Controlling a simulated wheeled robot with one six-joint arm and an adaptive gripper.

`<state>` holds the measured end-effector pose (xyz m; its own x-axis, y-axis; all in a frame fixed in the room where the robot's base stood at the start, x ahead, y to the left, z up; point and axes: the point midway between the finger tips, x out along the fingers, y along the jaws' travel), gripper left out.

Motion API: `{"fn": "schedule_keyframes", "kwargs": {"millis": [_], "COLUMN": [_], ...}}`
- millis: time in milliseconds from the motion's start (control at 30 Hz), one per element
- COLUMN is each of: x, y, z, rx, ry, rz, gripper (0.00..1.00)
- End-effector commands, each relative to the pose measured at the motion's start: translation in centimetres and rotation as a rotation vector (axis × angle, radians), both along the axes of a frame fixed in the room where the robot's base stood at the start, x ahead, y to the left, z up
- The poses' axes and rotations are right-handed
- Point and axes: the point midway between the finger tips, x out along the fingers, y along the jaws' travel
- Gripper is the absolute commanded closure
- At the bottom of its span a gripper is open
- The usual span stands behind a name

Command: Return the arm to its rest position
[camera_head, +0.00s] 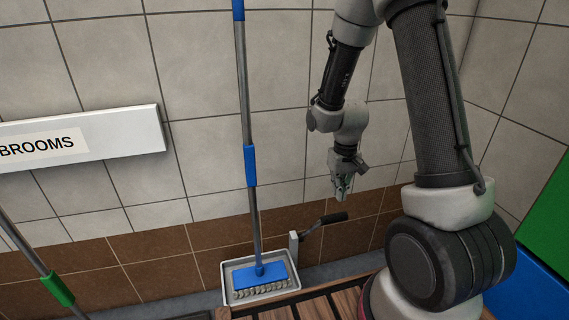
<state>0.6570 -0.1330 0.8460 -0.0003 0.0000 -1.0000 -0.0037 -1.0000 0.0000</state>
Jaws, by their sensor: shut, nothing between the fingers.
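My arm hangs down at the right of the head view, folded over from a raised elbow. My gripper (342,188) points downward in front of the tiled wall. It is shut and empty. It hangs above and to the right of the blue broom (260,275), apart from it.
The blue broom stands upright in a grey tray (233,306) by the wall. A black-handled lever (325,220) rises beside the tray. A green-gripped pole (57,289) leans at lower left. A "BROOMS" sign (90,136) is on the wall. Green and blue panels (550,215) stand at right.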

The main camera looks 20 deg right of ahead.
Motion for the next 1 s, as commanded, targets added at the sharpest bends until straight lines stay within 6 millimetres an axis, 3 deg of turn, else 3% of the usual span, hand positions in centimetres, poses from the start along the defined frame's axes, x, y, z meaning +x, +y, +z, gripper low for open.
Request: {"fn": "schedule_keyframes", "kwargs": {"millis": [133, 267, 467, 700, 1000], "x": [-1.1, -5.2, -8.9, -13.6, -18.6], "y": [0.0, -0.2, -0.5, -0.9, -1.4], "z": [0.0, 0.8, 7.7, 16.4, 24.3], "rx": [-0.002, -0.005, -0.003, 0.0, 0.002], "ry": [0.047, 0.171, 0.184, 0.07, -0.211], "rz": [0.005, 0.016, 0.022, 0.021, 0.009], "gripper": [1.0, 1.0, 1.0, 1.0, 1.0]}}
